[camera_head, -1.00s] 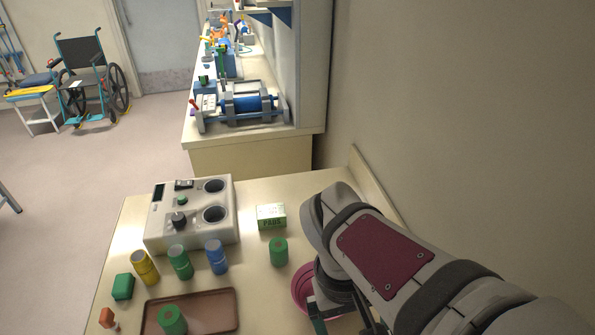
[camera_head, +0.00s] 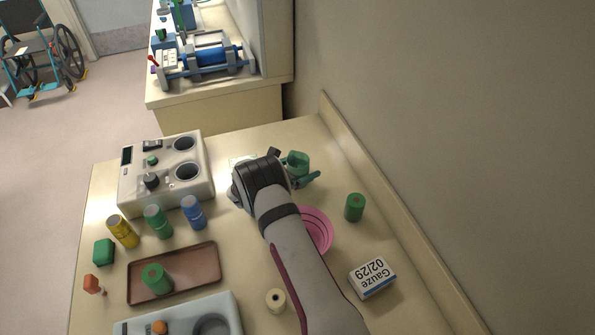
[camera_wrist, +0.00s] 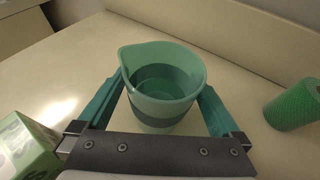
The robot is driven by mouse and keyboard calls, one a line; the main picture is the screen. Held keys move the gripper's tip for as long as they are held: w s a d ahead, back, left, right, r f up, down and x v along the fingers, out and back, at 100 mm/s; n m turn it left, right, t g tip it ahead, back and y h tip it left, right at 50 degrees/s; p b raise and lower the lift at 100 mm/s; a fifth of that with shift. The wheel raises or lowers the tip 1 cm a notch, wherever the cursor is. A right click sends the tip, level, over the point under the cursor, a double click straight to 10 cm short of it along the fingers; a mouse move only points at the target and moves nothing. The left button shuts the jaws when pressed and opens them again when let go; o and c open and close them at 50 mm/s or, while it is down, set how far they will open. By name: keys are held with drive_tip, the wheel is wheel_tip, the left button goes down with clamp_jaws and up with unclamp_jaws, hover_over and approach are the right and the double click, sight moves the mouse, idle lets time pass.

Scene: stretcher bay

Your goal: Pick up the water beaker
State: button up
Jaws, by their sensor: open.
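The water beaker (camera_wrist: 160,85) is a translucent green cup with a pouring lip and a darker band, standing upright on the counter with liquid inside. In the head view the beaker (camera_head: 297,160) shows just beyond my wrist. My gripper (camera_wrist: 162,92) is open, with one teal finger on each side of the beaker. Small gaps seem to show beside the cup, but I cannot tell whether either finger touches it. In the head view my gripper (camera_head: 300,176) is partly hidden by my own wrist.
A green roll (camera_wrist: 293,105) stands right of the beaker and a green-and-white box (camera_wrist: 25,148) left. A pink bowl (camera_head: 319,232) lies partly under my arm. A gauze box (camera_head: 372,278), a brown tray (camera_head: 205,265) and a grey device (camera_head: 140,190) share the counter. The wall is behind.

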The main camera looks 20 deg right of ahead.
sight(306, 156)
drive_tip(key=shift+x, duration=0.8)
drive_tip(key=c, duration=1.4)
drive_tip(key=shift+r, duration=0.1)
drive_tip(key=shift+r, duration=0.85)
drive_tip(key=r, duration=0.2)
drive_tip(key=shift+s+d+r, duration=0.25)
drive_tip(key=shift+d+r, duration=0.05)
drive_tip(key=shift+r, duration=0.05)
drive_tip(key=s+d+r, duration=0.4)
drive_tip(key=s+d, duration=0.1)
drive_tip(key=s+d+r, duration=0.2)
drive_tip(key=shift+s+d+r, duration=0.25)
drive_tip(key=shift+s+d, duration=0.05)
drive_tip(key=shift+d, duration=0.1)
